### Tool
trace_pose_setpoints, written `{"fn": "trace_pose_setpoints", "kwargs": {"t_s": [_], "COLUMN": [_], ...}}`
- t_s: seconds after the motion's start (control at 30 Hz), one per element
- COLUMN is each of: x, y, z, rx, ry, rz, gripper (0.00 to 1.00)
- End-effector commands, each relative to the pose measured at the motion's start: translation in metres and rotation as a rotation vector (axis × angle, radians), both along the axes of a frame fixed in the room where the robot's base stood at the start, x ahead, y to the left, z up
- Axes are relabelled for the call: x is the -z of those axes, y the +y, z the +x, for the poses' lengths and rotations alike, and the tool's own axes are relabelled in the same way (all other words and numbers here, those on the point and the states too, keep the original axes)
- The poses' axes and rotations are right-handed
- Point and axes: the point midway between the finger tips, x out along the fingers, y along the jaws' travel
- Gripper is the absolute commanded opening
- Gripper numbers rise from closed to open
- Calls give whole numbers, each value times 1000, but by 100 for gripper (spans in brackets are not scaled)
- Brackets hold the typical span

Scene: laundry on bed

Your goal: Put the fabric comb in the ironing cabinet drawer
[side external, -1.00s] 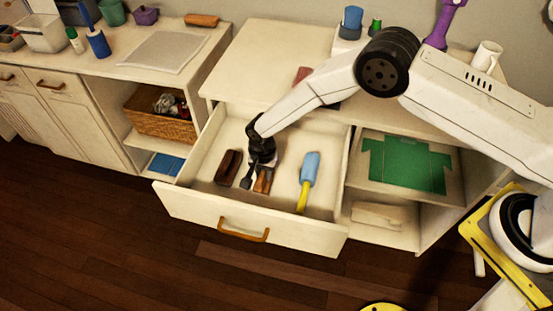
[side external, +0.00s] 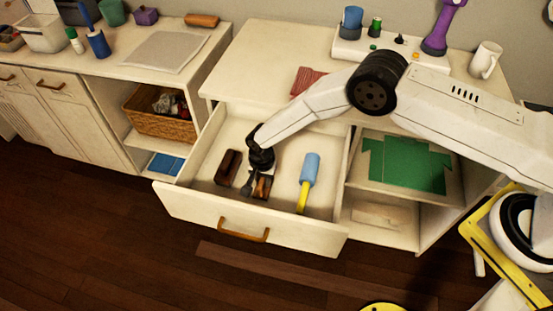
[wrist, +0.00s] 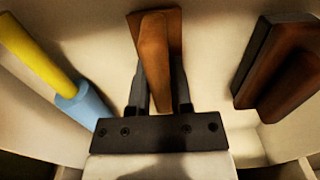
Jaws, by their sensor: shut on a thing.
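The fabric comb, a slim wooden piece with an orange-brown handle (wrist: 154,50), is between my gripper's fingers (wrist: 158,84) in the wrist view. In the side view the comb (side external: 263,187) is low inside the open ironing cabinet drawer (side external: 195,207), near its front wall. My gripper (side external: 254,184) is shut on it and reaches down into the drawer. The comb seems at or close to the drawer floor; I cannot tell whether it touches. The arm's dark wrist hides part of the gripper.
A dark brown brush-like block (side external: 229,167) lies left of the comb in the drawer. A blue lint roller with a yellow handle (side external: 308,180) lies to the right. Bare drawer floor separates them. The cabinet top (side external: 270,65) holds a striped red cloth (side external: 309,79).

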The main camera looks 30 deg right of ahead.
Motion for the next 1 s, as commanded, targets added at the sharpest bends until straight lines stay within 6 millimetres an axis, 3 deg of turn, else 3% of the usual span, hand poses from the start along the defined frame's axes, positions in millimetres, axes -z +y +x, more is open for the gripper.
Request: {"fn": "trace_pose_setpoints", "kwargs": {"t_s": [0.03,0.13,0.67,1.0], "x": [1,1,-5,-36], "y": [0,0,0,0], "z": [0,0,0,1], "rx": [0,0,0,0], "ry": [0,0,-1,-2], "rz": [0,0,1,1], "gripper": [29,61,61,61]}}
